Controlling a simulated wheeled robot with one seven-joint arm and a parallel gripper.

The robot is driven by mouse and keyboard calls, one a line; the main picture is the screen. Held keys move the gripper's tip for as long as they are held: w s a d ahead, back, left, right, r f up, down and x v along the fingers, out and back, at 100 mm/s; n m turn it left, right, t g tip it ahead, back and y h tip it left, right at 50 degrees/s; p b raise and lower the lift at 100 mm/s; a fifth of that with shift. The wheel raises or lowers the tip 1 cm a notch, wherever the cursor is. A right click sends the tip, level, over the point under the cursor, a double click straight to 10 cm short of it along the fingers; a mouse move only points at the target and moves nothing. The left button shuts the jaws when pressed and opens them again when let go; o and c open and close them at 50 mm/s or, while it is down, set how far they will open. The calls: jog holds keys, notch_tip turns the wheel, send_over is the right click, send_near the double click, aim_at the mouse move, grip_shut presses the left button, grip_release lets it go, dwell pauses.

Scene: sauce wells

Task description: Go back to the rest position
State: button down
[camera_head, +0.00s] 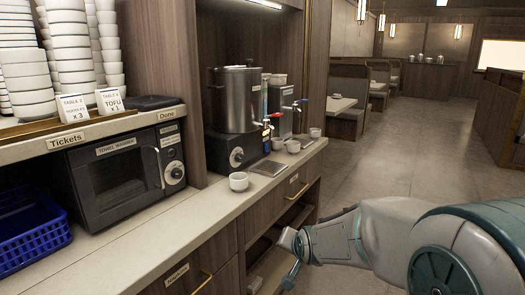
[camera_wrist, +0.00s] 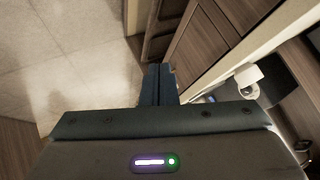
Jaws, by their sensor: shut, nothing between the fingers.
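My gripper (camera_wrist: 159,84) is in the wrist view with its two dark fingers together and nothing between them. They point down past the cabinet front toward the floor. In the head view my arm reaches in from the lower right, and the gripper (camera_head: 291,272) hangs at its end, in front of the open shelf under the counter, partly hidden by the wrist. It looks apart from the counter's front edge.
The counter (camera_head: 214,205) holds a white cup (camera_head: 238,181), several more cups, a steel pot (camera_head: 236,100) and taps. A towel warmer (camera_head: 125,175), stacked bowls (camera_head: 76,60) and a blue basket (camera_head: 30,235) stand left. The floor (camera_head: 400,140) at right is clear.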

jog(key=s+d+r+n+g+p, duration=0.1)
jog(key=s+d+r+g+p, duration=0.1)
jog(key=s, duration=0.6)
jog(key=s+d+r+n+g+h+p, duration=0.1)
jog(key=s+d+r+n+g+p, duration=0.1)
jog(key=s+r+p, duration=0.3)
jog(key=s+d+r+n+g+p, duration=0.1)
jog(key=s+r, duration=0.5)
jog(key=s, duration=0.6)
jog(key=d+g+p, duration=0.1)
jog(key=p, duration=0.1)
jog(key=shift+d+r+n+p, duration=0.25)
jog(key=shift+n+p, duration=0.05)
jog(key=shift+s, duration=0.1)
